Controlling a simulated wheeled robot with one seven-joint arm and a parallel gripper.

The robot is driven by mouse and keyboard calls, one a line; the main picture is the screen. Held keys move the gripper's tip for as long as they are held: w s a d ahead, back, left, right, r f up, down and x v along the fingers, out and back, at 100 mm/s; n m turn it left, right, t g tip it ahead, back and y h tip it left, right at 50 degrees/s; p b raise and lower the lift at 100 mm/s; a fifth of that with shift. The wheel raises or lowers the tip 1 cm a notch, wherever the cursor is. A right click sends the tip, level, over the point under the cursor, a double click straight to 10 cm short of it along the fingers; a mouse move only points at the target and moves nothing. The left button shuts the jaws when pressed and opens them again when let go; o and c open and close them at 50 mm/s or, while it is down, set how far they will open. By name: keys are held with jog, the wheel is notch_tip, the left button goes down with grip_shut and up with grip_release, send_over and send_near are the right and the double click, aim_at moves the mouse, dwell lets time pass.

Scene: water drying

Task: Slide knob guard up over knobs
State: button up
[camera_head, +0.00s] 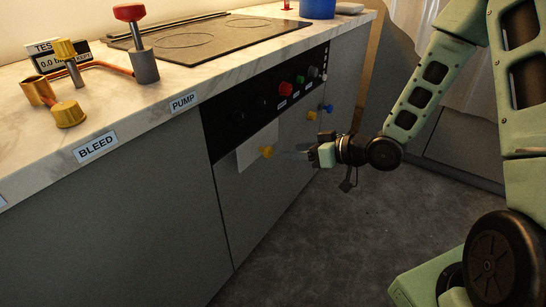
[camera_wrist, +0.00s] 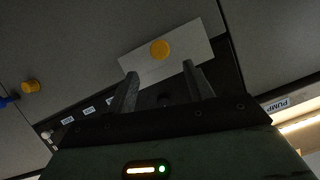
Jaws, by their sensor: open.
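The knob guard (camera_head: 250,153) is a pale flat plate on the cabinet front, at the lower edge of the black control panel. A yellow knob (camera_head: 266,152) sticks out of it. In the wrist view the guard (camera_wrist: 200,40) lies tilted just beyond my fingers, with its yellow knob (camera_wrist: 160,49) roughly centred between them. My gripper (camera_head: 293,154) is open and empty, pointing at the yellow knob. Two black knobs (camera_head: 239,117) sit above the guard, uncovered.
The countertop (camera_head: 180,75) above holds a cooktop (camera_head: 190,40), a copper pipe with yellow and red valves, and a gauge. Yellow (camera_head: 311,115) and blue (camera_head: 328,108) knobs protrude right of the guard. The floor (camera_head: 320,230) in front is clear.

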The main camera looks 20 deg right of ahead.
aim_at(271, 152)
jog(key=b+x, duration=0.1)
jog(key=x, duration=0.7)
jog(key=shift+w+a, duration=0.1)
jog(key=shift+a, duration=0.05)
